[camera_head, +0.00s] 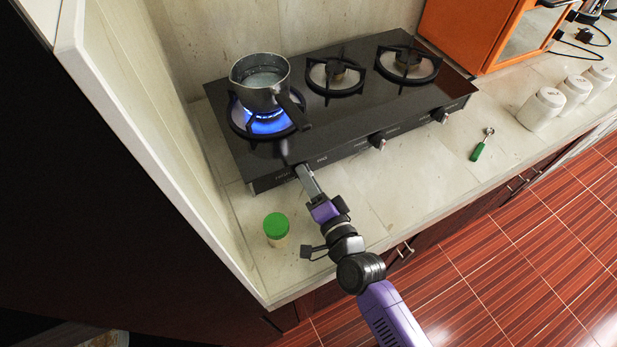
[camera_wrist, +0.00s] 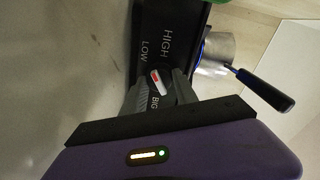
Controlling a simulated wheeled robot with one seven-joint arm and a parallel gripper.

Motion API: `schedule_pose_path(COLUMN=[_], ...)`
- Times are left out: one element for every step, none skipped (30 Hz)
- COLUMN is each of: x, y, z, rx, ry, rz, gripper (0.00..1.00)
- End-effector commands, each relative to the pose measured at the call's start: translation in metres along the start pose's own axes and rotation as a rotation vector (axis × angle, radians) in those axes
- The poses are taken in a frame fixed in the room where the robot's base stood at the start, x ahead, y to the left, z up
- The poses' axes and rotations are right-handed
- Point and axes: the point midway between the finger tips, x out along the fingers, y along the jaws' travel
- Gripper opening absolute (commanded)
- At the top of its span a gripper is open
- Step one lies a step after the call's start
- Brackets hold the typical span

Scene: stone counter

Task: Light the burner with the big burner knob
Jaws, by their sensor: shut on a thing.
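The black stove (camera_head: 350,115) stands on the counter with three burners in a row. Blue flame burns on the left burner (camera_head: 266,122), under a metal pot (camera_head: 262,80). My gripper (camera_head: 302,172) is at the stove's front panel, at its left end. In the wrist view my gripper (camera_wrist: 158,88) is shut on the big burner knob (camera_wrist: 157,78), which has a red mark. Labels LOW, HIGH and BIG show around it. In the head view this knob is hidden behind my gripper. The pot (camera_wrist: 216,52) and its dark handle also show in the wrist view.
A green-lidded jar (camera_head: 276,228) stands on the counter left of my arm. A green-handled tool (camera_head: 481,146) lies to the right. White jars (camera_head: 541,108) and an orange oven (camera_head: 480,35) are farther right. A wall borders the left side.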

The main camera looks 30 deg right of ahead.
Motion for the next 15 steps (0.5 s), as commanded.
schedule_pose_path(x=[-0.0003, -0.0004, -0.0003, -0.0004, -0.0004, -0.0004, -0.0004, -0.0004, -0.0004, -0.0004, -0.0004, -0.0004, -0.0004, -0.0004, -0.0004], y=[0.0003, 0.0003, 0.0004, 0.0004, 0.0005, 0.0005, 0.0005, 0.0006, 0.0006, 0.0006, 0.0006, 0.0006, 0.0007, 0.0007, 0.0007], z=[0.0016, 0.0017, 0.0018, 0.0018, 0.0018, 0.0018, 0.0019, 0.0019, 0.0019, 0.0019, 0.002, 0.002, 0.002, 0.002, 0.002], rx=[-0.005, -0.007, -0.01, -0.011, -0.012, -0.012, -0.012, -0.012, -0.012, -0.012, -0.012, -0.012, -0.012, -0.011, -0.011], ry=[-0.003, -0.003, -0.003, -0.003, -0.003, -0.003, -0.003, -0.003, -0.003, -0.003, -0.003, -0.003, -0.003, -0.003, -0.003], rz=[0.001, 0.001, 0.001, 0.001, 0.001, 0.001, 0.001, 0.001, 0.001, 0.001, 0.001, 0.001, 0.001, 0.001, 0.001], gripper=[0.0, 0.0, 0.0, 0.0, 0.0, 0.0, 0.0, 0.0, 0.0, 0.0, 0.0, 0.0, 0.0, 0.0, 0.43])
